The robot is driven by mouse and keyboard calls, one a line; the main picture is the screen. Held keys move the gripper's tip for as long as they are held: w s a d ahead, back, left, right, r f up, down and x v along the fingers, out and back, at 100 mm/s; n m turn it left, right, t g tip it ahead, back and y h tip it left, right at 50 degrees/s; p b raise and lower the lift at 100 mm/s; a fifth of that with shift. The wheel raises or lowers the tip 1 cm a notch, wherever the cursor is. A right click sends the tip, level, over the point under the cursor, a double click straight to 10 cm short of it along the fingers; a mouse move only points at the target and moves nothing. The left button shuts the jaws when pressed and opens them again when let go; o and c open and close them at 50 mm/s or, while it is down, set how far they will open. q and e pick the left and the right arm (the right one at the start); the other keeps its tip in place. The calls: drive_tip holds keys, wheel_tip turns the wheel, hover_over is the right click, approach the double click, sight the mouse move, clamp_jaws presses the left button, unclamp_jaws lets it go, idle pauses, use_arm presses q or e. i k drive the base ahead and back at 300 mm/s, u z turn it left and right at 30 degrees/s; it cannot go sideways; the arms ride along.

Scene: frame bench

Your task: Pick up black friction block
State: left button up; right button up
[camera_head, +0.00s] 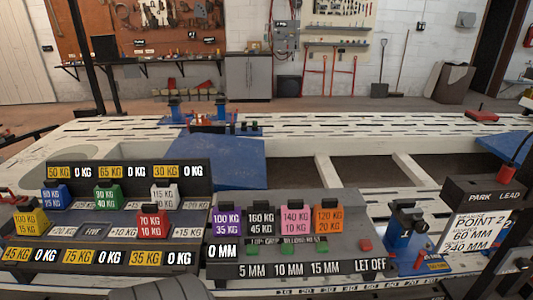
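The black friction block (261,221) stands upright on the right-hand dark rack (343,240), with white lettering "160 KG 45 KG" on its front. It sits between a purple block (227,222) on its left and a pink block (295,219) on its right, with only narrow gaps. Its lower part meets the rack near a row of small green pieces. Neither of my grippers can be made out. A dark rounded shape cuts into the bottom edge left of centre; no fingers show on it.
An orange block (328,218) ends the row. The left rack (100,232) holds yellow (31,223), blue (55,196), green (107,194), white (164,194) and red (152,225) blocks. A blue device (405,232) and a sign (478,230) stand right. The frame bench (300,129) lies behind.

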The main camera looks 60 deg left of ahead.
sight(261, 217)
drive_tip(key=u, duration=0.6)
drive_tip(key=i, duration=1.2)
drive_tip(key=u, duration=0.8)
